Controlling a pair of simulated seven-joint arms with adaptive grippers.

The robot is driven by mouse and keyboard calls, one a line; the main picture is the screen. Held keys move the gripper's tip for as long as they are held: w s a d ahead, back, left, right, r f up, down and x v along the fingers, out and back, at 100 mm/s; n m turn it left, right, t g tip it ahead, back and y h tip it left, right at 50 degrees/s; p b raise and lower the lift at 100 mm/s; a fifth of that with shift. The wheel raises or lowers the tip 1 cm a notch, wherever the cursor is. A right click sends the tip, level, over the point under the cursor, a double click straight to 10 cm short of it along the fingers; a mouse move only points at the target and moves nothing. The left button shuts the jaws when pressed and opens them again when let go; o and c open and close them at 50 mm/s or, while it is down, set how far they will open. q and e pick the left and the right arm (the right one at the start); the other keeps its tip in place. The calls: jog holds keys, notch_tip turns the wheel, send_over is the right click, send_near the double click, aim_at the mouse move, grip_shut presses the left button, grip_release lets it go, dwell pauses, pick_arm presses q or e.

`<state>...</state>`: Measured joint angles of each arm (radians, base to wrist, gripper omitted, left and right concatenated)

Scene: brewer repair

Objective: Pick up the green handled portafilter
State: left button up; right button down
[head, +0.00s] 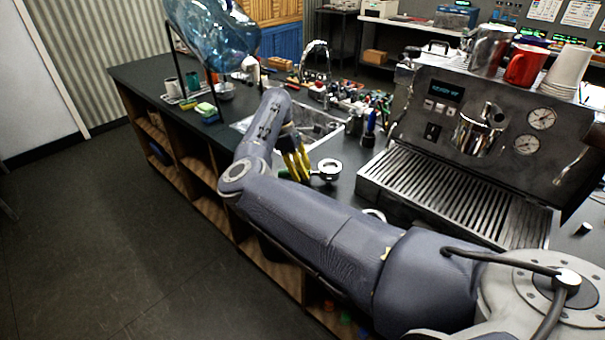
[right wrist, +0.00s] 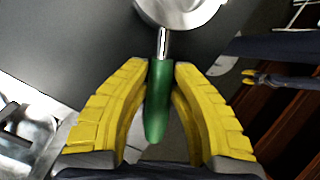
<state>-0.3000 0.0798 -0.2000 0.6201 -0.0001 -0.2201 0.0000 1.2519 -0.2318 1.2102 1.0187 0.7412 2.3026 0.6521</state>
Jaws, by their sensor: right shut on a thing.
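The portafilter has a round metal head (head: 329,170) with a green handle, and in the head view it is at the counter's near edge, just right of my right gripper (head: 295,163). In the right wrist view the green handle (right wrist: 157,105) lies between the yellow fingers of my right gripper (right wrist: 160,70), which are shut on it near its metal neck. The metal head (right wrist: 182,10) is beyond the fingertips, cut by the top edge. I cannot tell whether the portafilter touches the counter. My left gripper (right wrist: 258,78) shows small at the right of the right wrist view; its opening is unclear.
The espresso machine (head: 470,140) with its slatted drip tray (head: 450,195) stands right of the portafilter. Cups stand on the machine. A blue water jug (head: 212,35) stands at the back left.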

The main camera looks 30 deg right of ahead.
notch_tip(320, 180, up, 20)
dwell(0.6)
jog(key=c, duration=1.9)
grip_release()
grip_shut()
jog(key=shift+f, duration=0.15)
